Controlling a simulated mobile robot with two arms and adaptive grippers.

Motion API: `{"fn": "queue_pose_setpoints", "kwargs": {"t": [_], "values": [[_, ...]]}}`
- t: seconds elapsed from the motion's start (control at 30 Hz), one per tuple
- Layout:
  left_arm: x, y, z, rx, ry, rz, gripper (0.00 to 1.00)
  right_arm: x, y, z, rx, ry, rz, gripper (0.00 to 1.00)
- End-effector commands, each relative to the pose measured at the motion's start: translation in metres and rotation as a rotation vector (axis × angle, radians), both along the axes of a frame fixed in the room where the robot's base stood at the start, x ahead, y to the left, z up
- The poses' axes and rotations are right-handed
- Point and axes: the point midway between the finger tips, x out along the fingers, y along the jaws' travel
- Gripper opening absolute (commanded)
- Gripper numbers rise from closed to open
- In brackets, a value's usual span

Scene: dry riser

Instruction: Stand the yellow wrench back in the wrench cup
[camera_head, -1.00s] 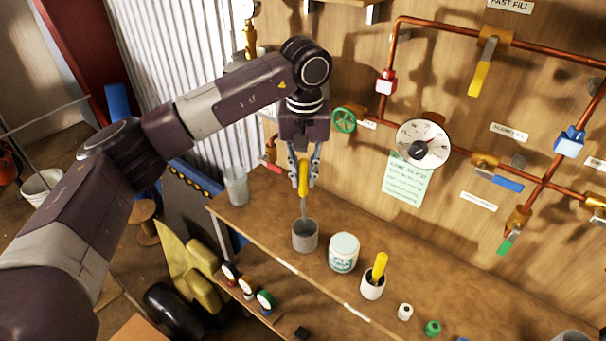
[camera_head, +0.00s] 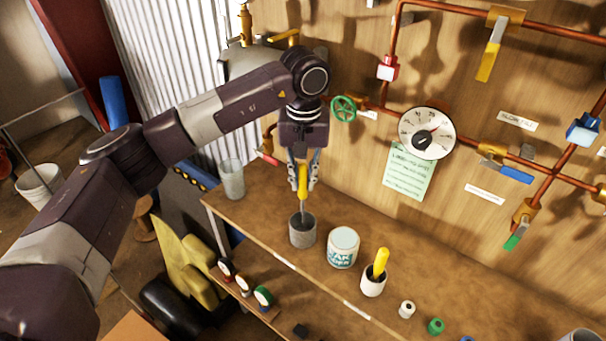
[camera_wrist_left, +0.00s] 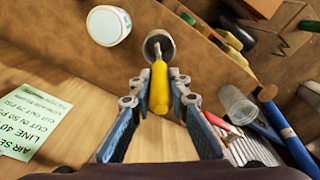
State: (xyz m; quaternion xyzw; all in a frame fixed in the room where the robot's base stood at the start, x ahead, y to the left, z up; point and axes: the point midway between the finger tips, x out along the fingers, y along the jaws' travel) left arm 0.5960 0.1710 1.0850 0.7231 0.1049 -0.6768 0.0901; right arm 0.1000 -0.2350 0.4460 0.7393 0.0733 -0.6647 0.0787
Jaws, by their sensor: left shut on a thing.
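The yellow wrench (camera_head: 303,182) is upright, handle up, in my left gripper (camera_head: 303,178), which is shut on its handle. The wrench handle also shows in the left wrist view (camera_wrist_left: 159,88) between the fingers. A grey cup (camera_head: 302,234) stands on the bench directly below. The thin metal lower part of the wrench reaches into the cup's mouth, and its tip is hidden inside. The left wrist view shows the shaft within the cup's rim (camera_wrist_left: 158,38). My right gripper is in neither view.
A white labelled tub (camera_head: 343,247) stands right of the grey cup. Beyond it is a white cup (camera_head: 372,284) with another yellow handle (camera_head: 380,262). A clear tumbler (camera_head: 232,179) stands left. Copper pipes and a gauge (camera_head: 427,133) are on the wall behind.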

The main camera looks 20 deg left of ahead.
Motion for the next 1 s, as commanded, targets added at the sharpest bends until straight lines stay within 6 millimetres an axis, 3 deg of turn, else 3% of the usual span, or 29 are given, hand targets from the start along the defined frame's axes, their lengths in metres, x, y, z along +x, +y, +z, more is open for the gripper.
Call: {"fn": "queue_pose_setpoints", "kwargs": {"t": [1.0], "values": [[0.001,0.000,-0.082,0.000,0.000,0.001,0.00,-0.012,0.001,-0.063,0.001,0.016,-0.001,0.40]]}}
